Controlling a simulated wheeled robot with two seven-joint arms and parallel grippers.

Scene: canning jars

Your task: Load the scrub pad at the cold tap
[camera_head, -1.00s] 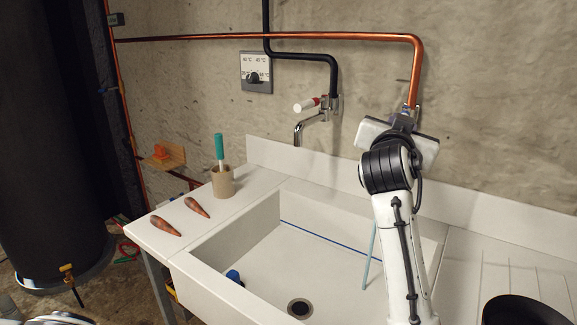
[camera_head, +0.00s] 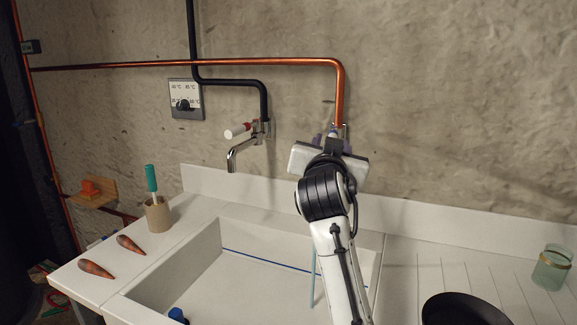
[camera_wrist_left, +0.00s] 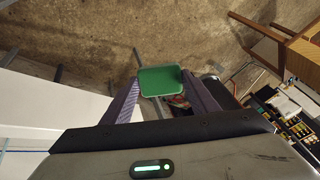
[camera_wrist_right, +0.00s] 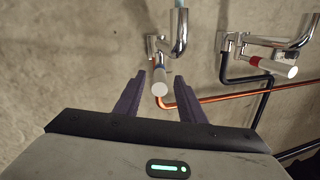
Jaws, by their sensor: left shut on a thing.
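The green scrub pad (camera_wrist_left: 161,80) shows in the left wrist view, held between the fingertips of my left gripper (camera_wrist_left: 158,88). That gripper is out of the head view. The cold tap (camera_wrist_right: 165,45) shows in the right wrist view as a chrome tap with a blue-marked, white-ended lever (camera_wrist_right: 160,86). My right gripper (camera_wrist_right: 157,80) is open, its fingers on either side of the lever end; contact cannot be told. In the head view my right arm hides most of this tap. A thin pale-blue stream (camera_head: 313,280) falls below it into the white sink (camera_head: 205,255).
A red-marked tap (camera_head: 240,132) stands to the left. A brown cup with a green-handled brush (camera_head: 158,215) and two reddish-brown tapered things (camera_head: 97,269) sit on the left ledge. A black bowl (camera_head: 465,310) and a glass jar (camera_head: 552,267) stand at right.

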